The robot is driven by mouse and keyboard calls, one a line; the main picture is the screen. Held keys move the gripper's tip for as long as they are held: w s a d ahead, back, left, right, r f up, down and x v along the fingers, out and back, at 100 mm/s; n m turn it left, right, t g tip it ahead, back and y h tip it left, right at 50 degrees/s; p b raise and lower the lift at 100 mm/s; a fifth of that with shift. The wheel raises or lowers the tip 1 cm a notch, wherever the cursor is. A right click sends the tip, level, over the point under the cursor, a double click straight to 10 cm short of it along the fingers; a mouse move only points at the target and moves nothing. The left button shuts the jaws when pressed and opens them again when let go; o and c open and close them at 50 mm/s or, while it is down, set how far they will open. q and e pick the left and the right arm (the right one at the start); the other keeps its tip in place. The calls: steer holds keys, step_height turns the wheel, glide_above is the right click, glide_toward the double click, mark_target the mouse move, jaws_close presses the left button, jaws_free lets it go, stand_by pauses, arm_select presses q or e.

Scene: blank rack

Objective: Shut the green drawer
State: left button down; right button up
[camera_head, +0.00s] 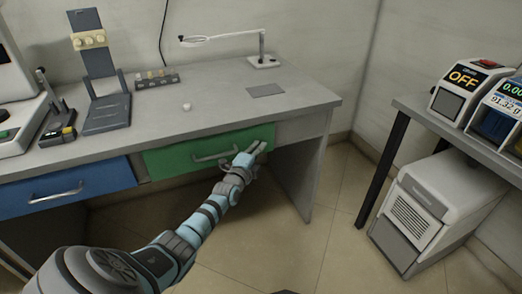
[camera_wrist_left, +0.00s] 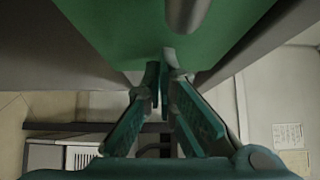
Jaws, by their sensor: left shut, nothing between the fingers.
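The green drawer (camera_head: 180,160) is under the front edge of the desk, with a grey bar handle (camera_head: 215,156) on its front. From here it looks nearly flush with the desk; I cannot tell whether a small gap remains. My left gripper (camera_head: 256,147) is at the right end of the drawer front, right of the handle, and hides part of it. In the left wrist view the green front (camera_wrist_left: 125,30) fills the upper middle. The shut, empty fingertips of my left gripper (camera_wrist_left: 162,68) are close to its edge; contact is unclear. My right gripper is not in view.
A blue drawer (camera_head: 70,190) sits left of the green one. The desk top (camera_head: 225,115) holds a lamp (camera_head: 262,60), a grey stand (camera_head: 105,112) and a small white ball (camera_head: 187,106). A side table (camera_head: 440,125) with devices stands right, a white unit (camera_head: 425,205) below. Floor between is clear.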

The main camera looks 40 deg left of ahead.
arm_select(q)
steer(key=w+d+p+v, duration=0.1)
steer(key=d+p+v, duration=0.2)
steer(key=p+v, duration=0.85)
steer(key=s+d+f+n+g+h+p, duration=0.1)
steer(key=s+d+f+n+g, duration=0.1)
steer(key=s+f+n+g, duration=0.5)
steer(key=s+d+f+n+h+p, duration=0.15)
steer(key=s+f+n, duration=0.3)
steer(key=f, duration=0.55)
steer(key=s+d+f+n+g+p, duration=0.1)
steer(key=s+d+f+g+p, duration=0.2)
steer(key=s, duration=1.4)
steer(key=s+d+f+n+g+h+p, duration=0.1)
steer(key=s+d+g, duration=0.5)
steer(key=s, duration=1.1)
step_height(320, 180, down, 3)
steer(key=shift+s+d+f+n+p, duration=0.2)
steer(key=shift+d+n+p, duration=0.4)
steer(key=shift+p, duration=0.45)
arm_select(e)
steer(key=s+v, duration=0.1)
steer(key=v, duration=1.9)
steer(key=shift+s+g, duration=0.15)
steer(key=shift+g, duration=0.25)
arm_select(q)
steer(key=shift+a, duration=0.1)
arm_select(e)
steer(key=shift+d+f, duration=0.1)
